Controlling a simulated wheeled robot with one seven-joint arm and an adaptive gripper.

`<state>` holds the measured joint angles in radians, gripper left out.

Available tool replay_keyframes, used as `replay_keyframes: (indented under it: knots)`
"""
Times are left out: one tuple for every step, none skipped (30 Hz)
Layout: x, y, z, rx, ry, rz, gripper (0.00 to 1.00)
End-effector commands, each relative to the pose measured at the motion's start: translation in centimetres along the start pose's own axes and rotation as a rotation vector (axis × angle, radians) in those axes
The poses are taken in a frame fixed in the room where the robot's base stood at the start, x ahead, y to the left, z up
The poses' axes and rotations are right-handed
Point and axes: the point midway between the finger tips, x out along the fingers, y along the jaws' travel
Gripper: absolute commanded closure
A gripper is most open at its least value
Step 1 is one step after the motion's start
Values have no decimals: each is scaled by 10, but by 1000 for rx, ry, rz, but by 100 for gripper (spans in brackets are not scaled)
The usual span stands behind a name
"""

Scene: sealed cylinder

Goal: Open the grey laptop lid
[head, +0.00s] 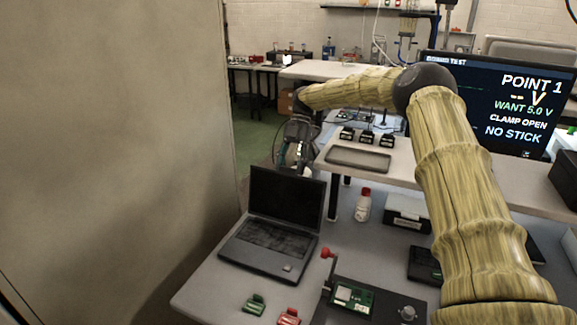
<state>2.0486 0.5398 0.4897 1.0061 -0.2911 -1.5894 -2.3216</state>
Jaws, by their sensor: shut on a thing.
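The grey laptop stands on the lower table. Its lid (286,197) is raised about upright, with the dark screen facing me. Its keyboard base (262,254) lies flat and in full view. My gripper (292,163) is at the top edge of the lid, behind it and pointing down. It is shut on the lid; its fingertips are small and partly hidden by the lid.
A raised shelf (400,165) with a grey tray (358,159) and small black blocks is right of the lid. A white bottle (363,205) stands below it. Green (254,304) and red (289,316) clips and a circuit board (353,297) lie in front. A large beige panel (110,150) fills the left.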

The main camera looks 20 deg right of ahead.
Motion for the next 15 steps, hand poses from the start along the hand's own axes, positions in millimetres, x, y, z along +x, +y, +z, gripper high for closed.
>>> replay_keyframes:
  knots:
    - [5, -2, 4, 4, 1, -6, 90]
    - [5, -2, 3, 4, 1, -6, 90]
    - [5, -2, 3, 4, 1, -6, 90]
    - [5, -2, 3, 3, 1, -6, 90]
    - [5, -2, 3, 4, 1, -7, 90]
    - [5, -2, 3, 3, 1, -7, 90]
    - [5, -2, 3, 3, 1, -7, 90]
    - [5, -2, 3, 3, 1, -7, 90]
    - [5, -2, 3, 3, 2, -7, 90]
    - [5, -2, 3, 3, 2, -7, 41]
    - [5, -2, 3, 3, 2, -7, 36]
    - [5, -2, 3, 3, 2, -7, 29]
    - [5, -2, 3, 3, 2, -6, 25]
    - [5, -2, 3, 3, 2, -6, 25]
    - [4, -2, 2, 3, 2, -5, 25]
